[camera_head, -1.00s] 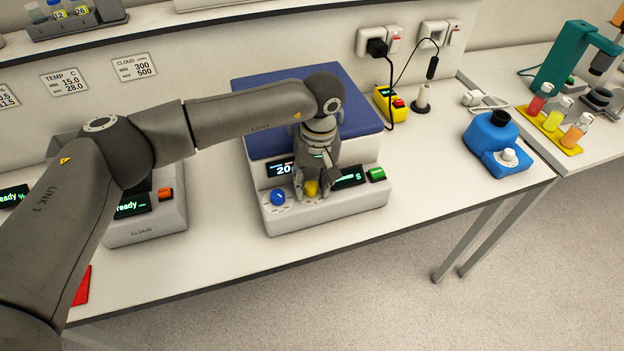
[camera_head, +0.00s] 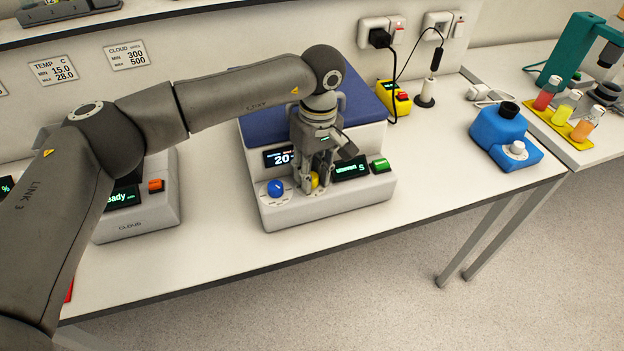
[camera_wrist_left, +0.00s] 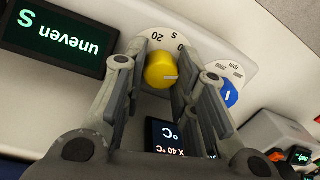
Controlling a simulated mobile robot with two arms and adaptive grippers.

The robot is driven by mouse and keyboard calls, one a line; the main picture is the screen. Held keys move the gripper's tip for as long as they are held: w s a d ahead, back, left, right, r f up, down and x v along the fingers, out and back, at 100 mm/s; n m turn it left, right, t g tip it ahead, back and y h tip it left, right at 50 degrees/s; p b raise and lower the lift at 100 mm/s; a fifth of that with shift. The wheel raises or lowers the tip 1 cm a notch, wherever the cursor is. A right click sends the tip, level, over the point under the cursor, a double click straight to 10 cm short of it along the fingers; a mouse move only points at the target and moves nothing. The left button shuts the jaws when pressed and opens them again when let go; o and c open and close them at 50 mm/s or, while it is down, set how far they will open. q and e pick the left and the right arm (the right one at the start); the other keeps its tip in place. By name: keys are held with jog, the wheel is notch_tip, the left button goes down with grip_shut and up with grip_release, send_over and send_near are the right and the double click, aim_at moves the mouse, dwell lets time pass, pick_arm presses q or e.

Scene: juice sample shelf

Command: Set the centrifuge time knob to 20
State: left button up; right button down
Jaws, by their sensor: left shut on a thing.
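The centrifuge (camera_head: 355,200) is a pale box with a dark blue lid (camera_head: 262,125), standing on the bench. Its yellow knob (camera_wrist_left: 161,70) sits on a white dial, where "20" and a "5" or "S" show upside down in the left wrist view. My left gripper (camera_head: 315,184) points down at the front panel and is shut on the yellow knob, its fingers either side. The knob's pale pointer line shows on its right side in the left wrist view. A blue knob (camera_head: 275,187) is left of it in the head view. My right gripper is not in view.
The centrifuge display (camera_wrist_left: 57,38) reads "uneven". A green button (camera_head: 380,165) is right of it. The cloud meter (camera_head: 140,215) stands left, a blue device (camera_head: 502,138) right. The bench front is clear.

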aim_at(316, 174)
pick_arm(q)
jog(key=shift+r, duration=0.1)
jog(key=o, duration=0.8)
jog(key=r, duration=1.2)
jog(key=shift+w+d, duration=0.25)
jog(key=shift+d, duration=0.15)
